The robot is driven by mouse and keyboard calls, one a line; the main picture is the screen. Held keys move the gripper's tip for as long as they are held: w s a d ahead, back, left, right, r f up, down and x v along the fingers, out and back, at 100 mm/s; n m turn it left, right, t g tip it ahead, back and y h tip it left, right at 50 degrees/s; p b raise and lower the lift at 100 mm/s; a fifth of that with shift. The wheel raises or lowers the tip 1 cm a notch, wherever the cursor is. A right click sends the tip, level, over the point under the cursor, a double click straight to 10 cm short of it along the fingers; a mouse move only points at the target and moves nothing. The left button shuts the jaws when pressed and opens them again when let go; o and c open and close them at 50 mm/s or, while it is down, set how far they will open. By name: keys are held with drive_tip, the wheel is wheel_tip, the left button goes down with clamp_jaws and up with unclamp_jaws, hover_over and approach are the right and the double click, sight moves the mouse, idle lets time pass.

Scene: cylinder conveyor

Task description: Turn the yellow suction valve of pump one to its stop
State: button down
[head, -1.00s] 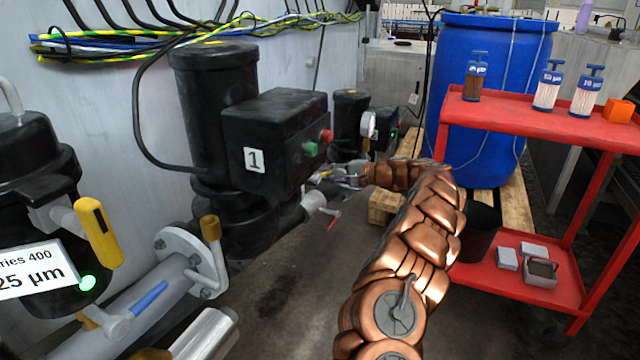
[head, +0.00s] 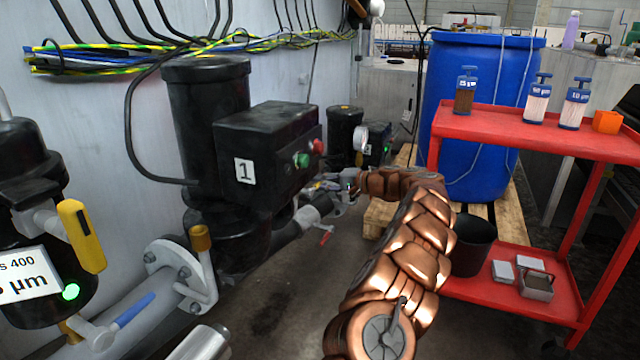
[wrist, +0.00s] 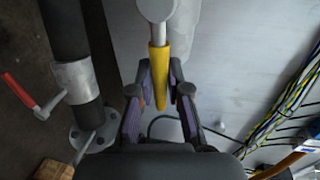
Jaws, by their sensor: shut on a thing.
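Pump one (head: 244,170) is a black motor and box with a "1" label, left of centre in the head view. My gripper (head: 340,190) is beyond it, at the end of my copper-coloured arm, small and partly hidden there. In the wrist view my gripper (wrist: 161,72) is closed around a yellow valve handle (wrist: 158,78), with a dark finger on each side. The handle points down the picture from a grey stem (wrist: 159,32). Its valve body is mostly out of view at the top.
A red-handled lever (wrist: 20,92) sits beside a dark pipe (wrist: 66,30) left of my gripper. Cables (wrist: 290,105) run along the wall at right. A red cart (head: 500,125) and blue barrel (head: 480,65) stand right of my arm.

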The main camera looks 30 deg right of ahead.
drive_tip(key=c, duration=1.1)
unclamp_jaws()
drive_tip(key=shift+r, duration=0.1)
drive_tip(key=v, duration=1.2)
